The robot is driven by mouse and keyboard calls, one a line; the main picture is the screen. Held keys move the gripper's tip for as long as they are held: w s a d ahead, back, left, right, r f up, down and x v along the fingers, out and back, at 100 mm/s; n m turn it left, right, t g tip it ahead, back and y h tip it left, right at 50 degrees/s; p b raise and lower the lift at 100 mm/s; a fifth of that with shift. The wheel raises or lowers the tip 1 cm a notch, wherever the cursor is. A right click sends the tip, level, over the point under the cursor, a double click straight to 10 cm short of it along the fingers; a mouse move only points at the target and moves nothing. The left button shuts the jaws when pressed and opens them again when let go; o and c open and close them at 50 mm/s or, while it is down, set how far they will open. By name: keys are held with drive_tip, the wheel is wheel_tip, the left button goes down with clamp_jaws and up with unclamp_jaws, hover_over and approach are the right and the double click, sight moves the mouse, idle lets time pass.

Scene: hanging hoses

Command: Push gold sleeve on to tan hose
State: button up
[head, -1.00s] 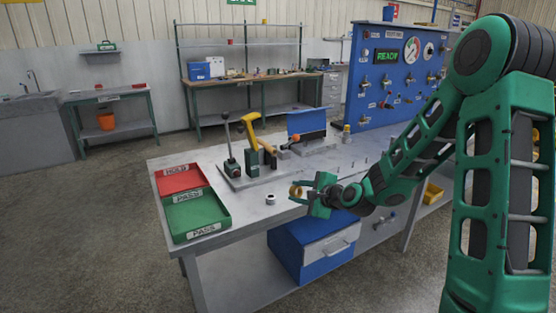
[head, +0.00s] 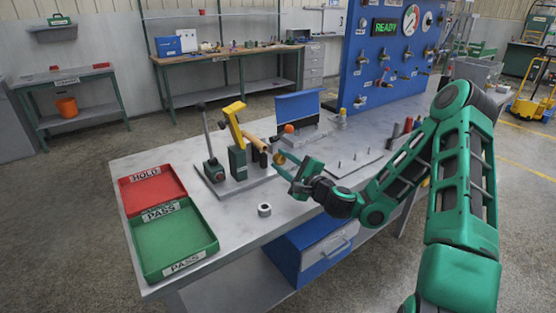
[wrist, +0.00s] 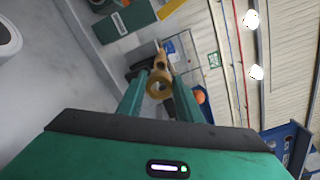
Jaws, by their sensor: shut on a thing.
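The gold sleeve (head: 279,159) is a short ring held between the fingertips of my gripper (head: 283,164), which is shut on it. The wrist view shows the sleeve (wrist: 159,86) with its open bore facing the camera, between the green fingers. The tan hose (head: 256,144) sticks out of the green clamp fixture (head: 237,162), just left of the sleeve in the head view. In the wrist view the tan hose (wrist: 160,60) shows beyond the sleeve, roughly in line with it. I cannot tell whether sleeve and hose touch.
A grey metal ring (head: 264,210) lies on the bench. Red HOLD and green PASS trays (head: 215,246) are at the left. A yellow lever (head: 232,112) and a black-knobbed lever (head: 208,135) stand on the fixture. The blue READY panel (head: 394,60) rises behind.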

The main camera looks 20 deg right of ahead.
drive_tip(key=shift+a+r, duration=0.1)
idle(0.3)
drive_tip(key=shift+a+r+m, duration=0.15)
drive_tip(key=shift+r+m, duration=0.05)
drive_tip(key=shift+m, duration=1)
drive_tip(key=shift+x, duration=2.85)
drive_tip(key=shift+x, duration=1.6)
idle(0.5)
drive_tip(key=o, duration=1.2)
drive_tip(key=v, duration=1)
drive_tip(key=shift+s+d, duration=0.2)
drive_tip(key=shift+s, duration=0.05)
